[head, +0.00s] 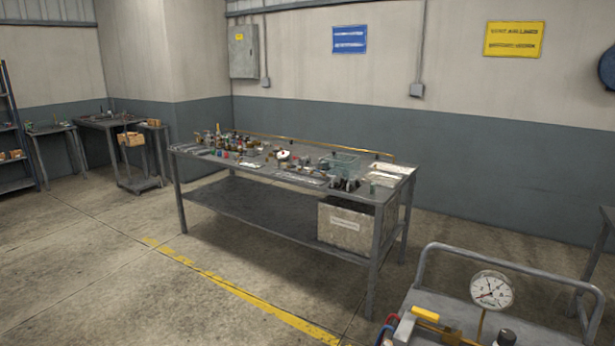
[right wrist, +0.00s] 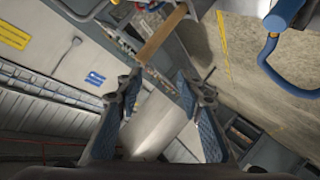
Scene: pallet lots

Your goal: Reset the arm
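My right gripper (right wrist: 162,82) shows in the right wrist view. Its two fingers with blue textured pads stand apart, and I see nothing held between the pads. A brown bar-like strip (right wrist: 162,35) shows beyond the fingertips; I cannot tell what it is or how far away it lies. Neither gripper shows in the head view, and my left gripper is not seen at all.
A grey workbench (head: 240,200) crowded with small parts stands mid-room, with a labelled box (head: 345,225) on its lower shelf. A cart (head: 440,300) with a dial gauge (head: 491,290) is at the front right. Floor with a yellow line (head: 245,295) is open at the left.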

